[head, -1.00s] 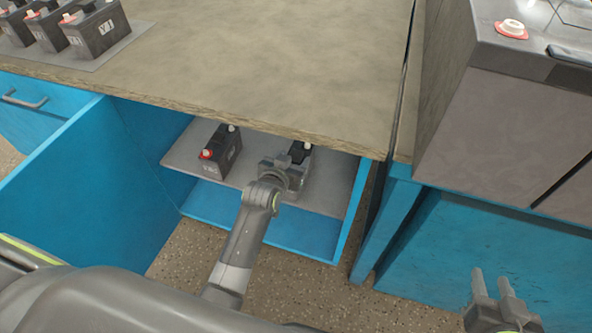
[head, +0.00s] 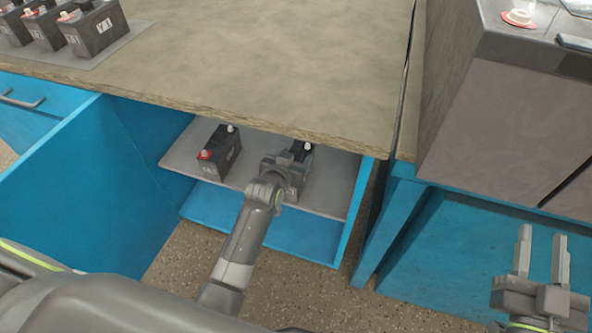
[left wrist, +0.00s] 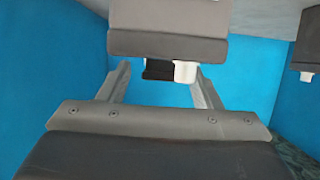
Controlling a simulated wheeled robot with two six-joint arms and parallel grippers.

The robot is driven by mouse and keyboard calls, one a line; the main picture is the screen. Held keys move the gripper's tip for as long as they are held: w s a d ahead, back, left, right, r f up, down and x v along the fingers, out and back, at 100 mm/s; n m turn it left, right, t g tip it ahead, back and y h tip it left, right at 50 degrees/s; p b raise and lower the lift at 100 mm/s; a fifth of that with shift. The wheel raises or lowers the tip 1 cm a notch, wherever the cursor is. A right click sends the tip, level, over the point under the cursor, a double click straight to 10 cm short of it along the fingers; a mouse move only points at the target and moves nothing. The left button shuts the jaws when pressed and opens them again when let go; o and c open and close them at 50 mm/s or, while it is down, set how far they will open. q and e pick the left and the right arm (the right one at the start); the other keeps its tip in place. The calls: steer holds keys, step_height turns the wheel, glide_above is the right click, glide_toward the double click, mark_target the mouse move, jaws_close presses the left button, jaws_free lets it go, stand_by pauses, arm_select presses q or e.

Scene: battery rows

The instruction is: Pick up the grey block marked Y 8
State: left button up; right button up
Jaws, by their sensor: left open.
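A grey block (head: 304,169) stands on the shelf inside the open blue cabinet, partly hidden behind my left gripper (head: 286,164). Its marking cannot be read. In the left wrist view the grey block (left wrist: 167,43) shows at the top, with a black and a white terminal. My left gripper (left wrist: 160,88) is open there, its two fingers on either side of these terminals; I cannot tell whether they touch the block. My right gripper (head: 541,248) is open and empty at the lower right, far from the shelf.
A darker block (head: 218,154) with a red and a white terminal stands to the left on the shelf (head: 328,192). The worktop (head: 270,60) overhangs the shelf. Several blocks (head: 97,27) stand on a mat at the top left. A grey machine (head: 510,120) stands at right.

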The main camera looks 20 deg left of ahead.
arm_select(q)
jaws_close()
stand_by(0.3)
stand_by(1.0)
steer(key=shift+w+r, duration=0.1)
steer(key=shift+r, duration=0.1)
